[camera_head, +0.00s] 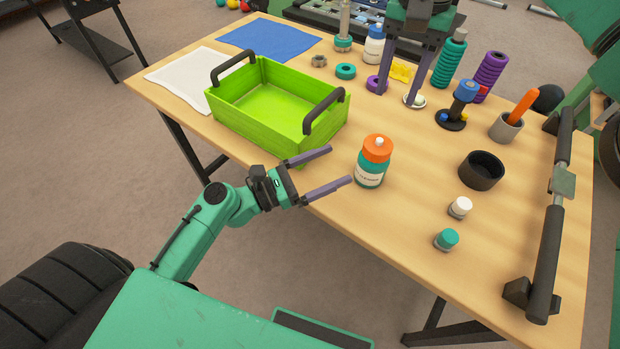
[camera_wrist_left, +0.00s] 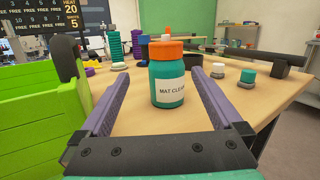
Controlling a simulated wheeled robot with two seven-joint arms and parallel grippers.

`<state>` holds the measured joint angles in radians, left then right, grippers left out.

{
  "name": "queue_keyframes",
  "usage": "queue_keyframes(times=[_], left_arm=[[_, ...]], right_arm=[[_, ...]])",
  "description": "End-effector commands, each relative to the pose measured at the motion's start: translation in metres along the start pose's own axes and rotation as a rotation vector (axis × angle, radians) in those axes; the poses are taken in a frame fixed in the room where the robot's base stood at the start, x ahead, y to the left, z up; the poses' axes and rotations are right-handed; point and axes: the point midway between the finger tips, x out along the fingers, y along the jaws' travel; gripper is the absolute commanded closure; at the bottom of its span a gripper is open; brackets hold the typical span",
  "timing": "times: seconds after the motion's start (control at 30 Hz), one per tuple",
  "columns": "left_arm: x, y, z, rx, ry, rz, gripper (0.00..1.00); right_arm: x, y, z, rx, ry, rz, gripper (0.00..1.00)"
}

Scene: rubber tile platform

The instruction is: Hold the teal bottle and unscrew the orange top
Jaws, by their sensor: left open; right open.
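The teal bottle (camera_head: 371,172) with a white label stands upright on the wooden table, near its front edge. Its orange top (camera_head: 377,148) is on it, with a small white tip. My left gripper (camera_head: 342,166) is open and level with the bottle, its fingers pointing at it from the left. In the left wrist view the bottle (camera_wrist_left: 167,86) stands ahead, between the lines of the two purple fingers (camera_wrist_left: 160,92), which do not touch it. My right gripper (camera_head: 410,97) is open, pointing down over the back of the table, fingers apart, above a small white round item.
A green crate (camera_head: 240,122) with black handles stands left of the bottle, close to my left gripper. A black cup (camera_head: 481,170), a white-capped jar (camera_head: 460,207) and a teal-capped jar (camera_head: 447,239) stand to the right. A black bar (camera_head: 549,250) edges the right side.

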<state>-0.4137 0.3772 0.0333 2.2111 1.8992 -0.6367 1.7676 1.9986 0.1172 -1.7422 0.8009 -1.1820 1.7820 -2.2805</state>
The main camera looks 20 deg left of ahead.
Motion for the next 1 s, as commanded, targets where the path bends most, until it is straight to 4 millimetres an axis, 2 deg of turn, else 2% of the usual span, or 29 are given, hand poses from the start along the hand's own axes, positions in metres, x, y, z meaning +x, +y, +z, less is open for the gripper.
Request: queue_keyframes(times=[0.03,0.13,0.23,0.37,0.47,0.9,1.0], left_arm=[[-0.017,0.002,-0.013,0.011,0.057,-0.031,0.00],[-0.039,0.004,-0.027,0.032,0.122,-0.087,0.00],[-0.045,0.004,-0.030,0.041,0.141,-0.106,0.00],[-0.040,0.004,-0.030,0.042,0.138,-0.106,0.00],[-0.026,0.002,-0.032,0.041,0.136,-0.106,0.00],[0.077,-0.008,-0.046,0.044,0.135,-0.104,0.00],[0.091,-0.009,-0.049,0.042,0.137,-0.103,0.00]], right_arm=[[0.000,0.000,0.000,0.000,0.000,0.000,0.50],[0.000,0.000,0.000,0.000,0.000,0.000,0.50],[0.000,0.000,0.000,0.000,0.000,0.000,0.50],[0.000,0.000,0.000,0.000,0.000,0.000,0.50],[0.000,0.000,0.000,0.000,0.000,0.000,0.50],[0.000,0.000,0.000,0.000,0.000,0.000,0.50],[0.000,0.000,0.000,0.000,0.000,0.000,0.50]])
